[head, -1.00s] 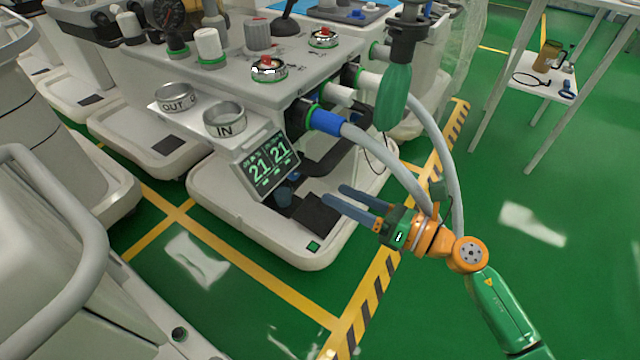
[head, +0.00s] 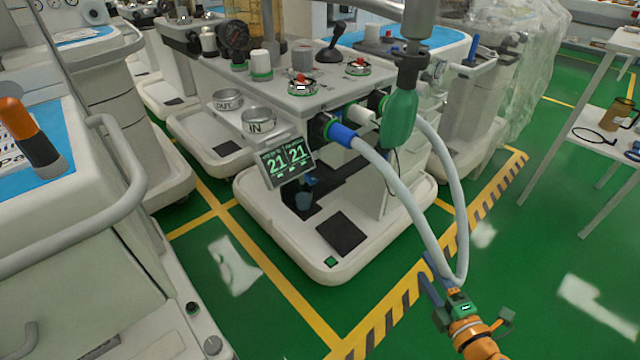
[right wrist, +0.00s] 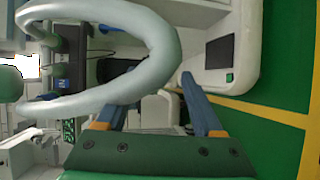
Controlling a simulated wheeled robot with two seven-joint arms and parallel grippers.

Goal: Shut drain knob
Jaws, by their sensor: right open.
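The anaesthesia machine (head: 270,95) stands in the middle of the head view. Under its shelf, behind the small screen, is a small blue-topped cup (head: 304,196). I cannot make out for sure which part is the drain knob. My right gripper (head: 430,272) is open and empty, low at the right, in front of the machine and close to the hanging grey hoses (head: 408,190). In the right wrist view its blue fingers (right wrist: 155,92) are apart, and a grey hose (right wrist: 165,50) loops across in front of them. My left gripper does not show.
A green breathing bag (head: 400,118) hangs beside the hoses. The screen (head: 286,162) reads 21 twice. A cart with a grey rail (head: 125,170) stands at the left. A white table (head: 590,140) stands at the right. The green floor in front is free.

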